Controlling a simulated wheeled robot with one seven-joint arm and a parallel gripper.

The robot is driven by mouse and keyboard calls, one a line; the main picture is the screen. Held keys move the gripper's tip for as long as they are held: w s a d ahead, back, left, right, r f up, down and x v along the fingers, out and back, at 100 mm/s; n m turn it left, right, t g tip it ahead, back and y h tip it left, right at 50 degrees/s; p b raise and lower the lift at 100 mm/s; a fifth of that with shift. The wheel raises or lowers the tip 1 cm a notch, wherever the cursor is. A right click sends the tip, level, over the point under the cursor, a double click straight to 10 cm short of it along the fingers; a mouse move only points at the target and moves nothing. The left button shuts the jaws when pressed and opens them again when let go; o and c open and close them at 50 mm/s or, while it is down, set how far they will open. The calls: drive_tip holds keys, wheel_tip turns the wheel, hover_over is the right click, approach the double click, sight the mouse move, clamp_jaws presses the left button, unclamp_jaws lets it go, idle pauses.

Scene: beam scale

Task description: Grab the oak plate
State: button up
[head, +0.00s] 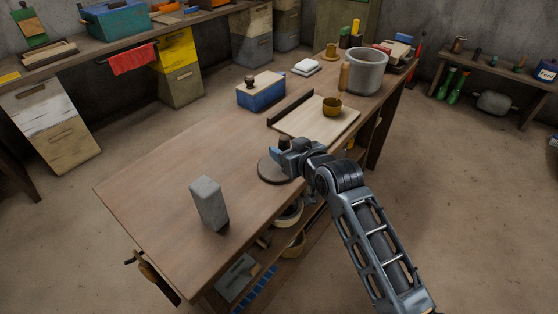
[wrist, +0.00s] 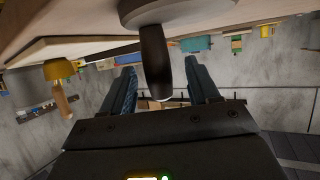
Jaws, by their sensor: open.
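A round, grey-brown plate (head: 271,172) with an upright dark handle (head: 284,142) rests on the workbench near its right edge. I take it for the oak plate, though its wood is hard to tell. My gripper (head: 283,152) is at the handle, partly covering the plate. In the wrist view, which shows the scene upside down, the plate (wrist: 180,12) is at the top and its handle (wrist: 154,58) appears between the two fingers. My gripper (wrist: 161,74) is open, with gaps on both sides of the handle.
A pale board (head: 300,122) with a brass cup (head: 332,105) lies behind the plate. A grey block (head: 209,203) stands nearer on the workbench (head: 150,190). A blue box (head: 260,93) and a grey bucket (head: 367,71) are farther back. The bench's left half is mostly clear.

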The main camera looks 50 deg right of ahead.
sight(281, 143)
drive_tip(key=shift+x, duration=1.9)
drive_tip(key=shift+d+r, duration=0.15)
drive_tip(key=shift+r, duration=0.05)
drive_tip(key=shift+c, duration=0.2)
drive_tip(key=c, duration=1)
